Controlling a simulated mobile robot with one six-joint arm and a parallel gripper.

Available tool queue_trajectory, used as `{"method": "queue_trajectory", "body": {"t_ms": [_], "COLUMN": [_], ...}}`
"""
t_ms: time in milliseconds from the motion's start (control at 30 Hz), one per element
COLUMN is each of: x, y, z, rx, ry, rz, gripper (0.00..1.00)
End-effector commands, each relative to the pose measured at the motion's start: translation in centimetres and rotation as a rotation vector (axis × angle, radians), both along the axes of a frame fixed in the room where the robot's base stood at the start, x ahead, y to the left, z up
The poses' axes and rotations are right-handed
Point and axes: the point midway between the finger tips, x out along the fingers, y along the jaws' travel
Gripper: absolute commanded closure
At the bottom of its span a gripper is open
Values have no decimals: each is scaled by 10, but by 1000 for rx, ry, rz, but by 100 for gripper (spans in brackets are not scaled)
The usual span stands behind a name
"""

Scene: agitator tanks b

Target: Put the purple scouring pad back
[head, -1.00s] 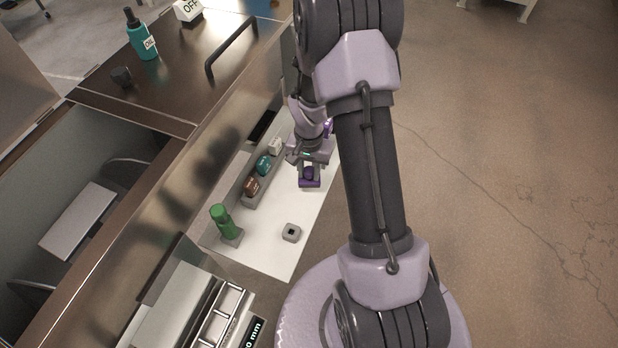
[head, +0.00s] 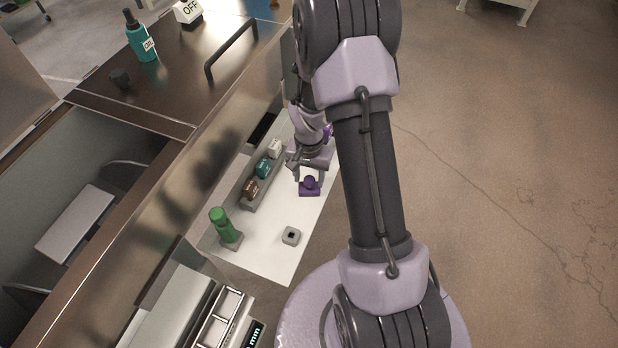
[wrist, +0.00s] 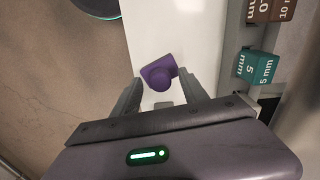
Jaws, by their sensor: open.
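The purple scouring pad (head: 309,187), a block with a rounded knob on top, stands on the white work surface (head: 262,246). In the wrist view the purple pad (wrist: 158,72) lies just ahead of my fingertips, roughly centred between them. My gripper (head: 308,174) is open and empty, just behind and above the pad in the head view. In the wrist view the two fingers of my gripper (wrist: 163,88) are spread apart with the white surface showing between them. The pad's underside is hidden.
A grey rack (head: 247,203) holds white, teal (head: 262,168) and brown (head: 251,189) blocks left of my gripper. A green bottle-like item (head: 221,222) stands in a grey holder. A small grey square piece with a dark hole (head: 291,236) lies nearer; white surface around it is clear.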

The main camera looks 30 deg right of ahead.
Motion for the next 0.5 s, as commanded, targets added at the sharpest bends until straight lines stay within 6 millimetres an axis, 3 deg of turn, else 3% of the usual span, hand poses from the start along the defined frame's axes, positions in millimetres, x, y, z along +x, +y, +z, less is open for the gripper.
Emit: {"method": "queue_trajectory", "body": {"t_ms": [33,200,467,500], "x": [1,1,1,1], "y": [0,-1,1,5], "z": [19,69,111,123], "rx": [-2,-2,-2,-4], "ry": [-5,-5,-9,-24], "rz": [0,0,4,13], "gripper": [49,49,49,49]}}
